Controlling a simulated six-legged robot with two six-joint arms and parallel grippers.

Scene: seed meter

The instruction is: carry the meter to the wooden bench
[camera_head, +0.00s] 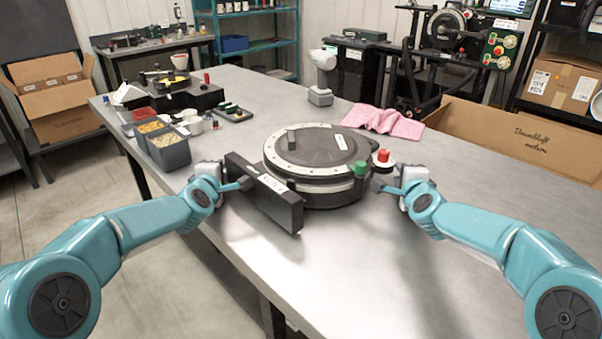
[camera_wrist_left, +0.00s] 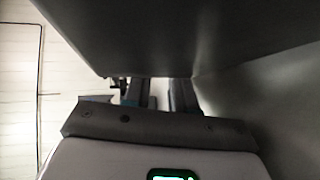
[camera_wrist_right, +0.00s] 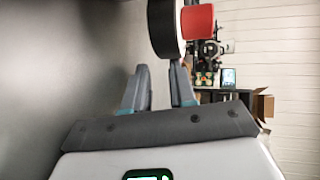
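The meter (camera_head: 320,145) is a round dark drum with a pale rim. It rests on the grey metal table, with a long black box (camera_head: 264,193) on its left and a green knob (camera_head: 361,168) and red knob (camera_head: 383,156) on its right. My left gripper (camera_head: 243,184) is at the black box's left side. In the left wrist view its fingers (camera_wrist_left: 160,92) are apart under a dark surface that hides the tips. My right gripper (camera_head: 383,187) is just right of the drum, below the red knob (camera_wrist_right: 198,21); its fingers (camera_wrist_right: 158,85) stand apart with nothing visible between them. I cannot identify a wooden bench.
Grey seed bins (camera_head: 168,148) and a black device (camera_head: 172,93) stand at the table's left end. A large cardboard box (camera_head: 520,142) is beyond the right edge. The table's front right is clear.

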